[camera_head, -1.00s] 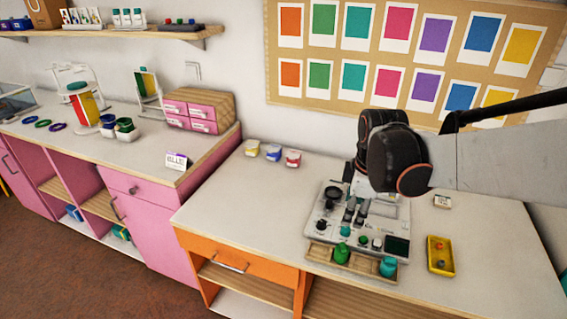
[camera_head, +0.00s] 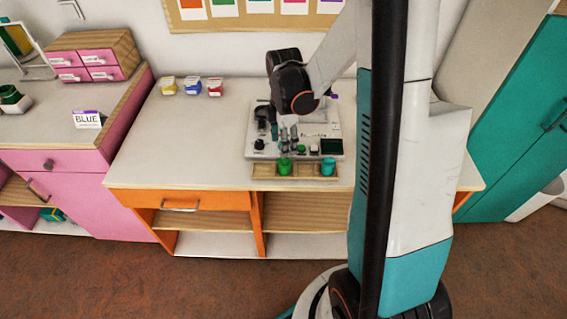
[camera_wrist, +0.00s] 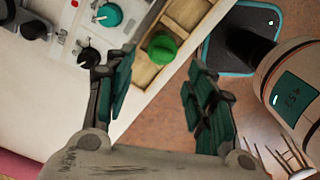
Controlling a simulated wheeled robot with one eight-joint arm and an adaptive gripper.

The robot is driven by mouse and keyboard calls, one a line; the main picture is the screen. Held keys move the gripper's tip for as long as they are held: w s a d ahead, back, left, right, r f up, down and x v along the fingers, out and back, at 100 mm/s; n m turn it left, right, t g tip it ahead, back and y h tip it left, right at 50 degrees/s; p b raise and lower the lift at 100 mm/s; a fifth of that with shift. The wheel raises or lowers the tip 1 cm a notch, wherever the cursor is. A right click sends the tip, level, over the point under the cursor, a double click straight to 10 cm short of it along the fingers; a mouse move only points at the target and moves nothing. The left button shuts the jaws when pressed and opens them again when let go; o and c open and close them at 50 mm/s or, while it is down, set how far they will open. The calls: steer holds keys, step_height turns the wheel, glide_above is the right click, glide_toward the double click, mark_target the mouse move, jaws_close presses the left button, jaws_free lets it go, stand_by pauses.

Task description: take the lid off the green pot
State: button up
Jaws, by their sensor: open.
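The green pot (camera_head: 284,166) with its green lid stands in a shallow wooden tray (camera_head: 262,171) at the front edge of the orange-fronted bench. In the wrist view the round green lid (camera_wrist: 162,47) shows from above, in one tray compartment. My gripper (camera_head: 289,146) is over the front part of the grey control panel, just behind the pot in the head view. In the wrist view my gripper (camera_wrist: 161,60) is open, its teal-padded fingers apart and empty. The lid appears beyond the fingertips, in the gap between them. How high they are above it I cannot tell.
A teal pot (camera_head: 328,168) stands in the same tray, right of the green one. The control panel (camera_head: 325,131) with knobs lies directly behind. Three small pots, yellow, blue and red (camera_head: 215,87), stand at the back left. The bench's left part is clear.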

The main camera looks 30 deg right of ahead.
mark_target(284, 161)
steer(key=shift+s+f+b, duration=0.15)
steer(key=shift+f+b, duration=1.2)
steer(key=shift+f, duration=1.85)
steer(key=c, duration=0.9)
